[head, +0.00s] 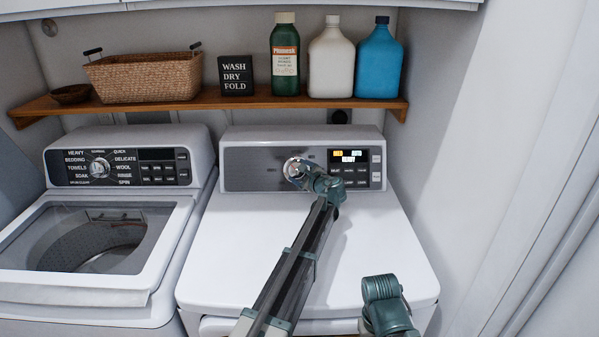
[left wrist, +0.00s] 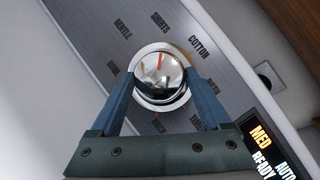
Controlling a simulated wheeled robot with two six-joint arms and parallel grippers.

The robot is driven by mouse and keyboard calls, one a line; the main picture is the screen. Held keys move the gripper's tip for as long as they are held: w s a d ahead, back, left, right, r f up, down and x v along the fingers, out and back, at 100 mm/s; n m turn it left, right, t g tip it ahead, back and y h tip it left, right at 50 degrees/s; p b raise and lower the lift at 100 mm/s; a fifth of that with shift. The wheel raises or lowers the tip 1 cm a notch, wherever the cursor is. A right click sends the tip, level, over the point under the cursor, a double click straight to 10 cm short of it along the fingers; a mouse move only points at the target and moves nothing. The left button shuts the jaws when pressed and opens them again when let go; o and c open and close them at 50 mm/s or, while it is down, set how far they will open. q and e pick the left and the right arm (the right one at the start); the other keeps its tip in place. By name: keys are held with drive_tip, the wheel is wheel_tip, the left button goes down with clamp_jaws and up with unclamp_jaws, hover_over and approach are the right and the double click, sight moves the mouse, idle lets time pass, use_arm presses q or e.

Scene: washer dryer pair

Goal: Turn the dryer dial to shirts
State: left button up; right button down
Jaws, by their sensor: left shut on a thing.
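The dryer (head: 330,250) stands on the right, with a grey control panel along its back. Its round silver dial (head: 295,170) is partly hidden by my left gripper (head: 302,174). In the left wrist view the dial (left wrist: 160,68) sits between the two blue fingers of my left gripper (left wrist: 158,84), which is shut on it from both sides. A red mark on the dial points up in that view, roughly toward the label that reads like Shirts (left wrist: 160,23). Gentle is to its left and Cotton to its right. Lower labels are partly hidden. My right gripper is not in view.
The washer (head: 75,295) with its own dial stands on the left. A wooden shelf (head: 215,103) above holds a basket, a sign and bottles. The dryer's lit display (head: 348,157) is right of the dial. A wall closes off the right side.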

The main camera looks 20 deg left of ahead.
use_arm(q)
drive_tip(key=o, duration=1.2)
drive_tip(key=p+v, duration=0.3)
drive_tip(key=v, duration=1)
drive_tip(key=shift+s+d, duration=0.2)
drive_tip(key=shift+s, duration=0.15)
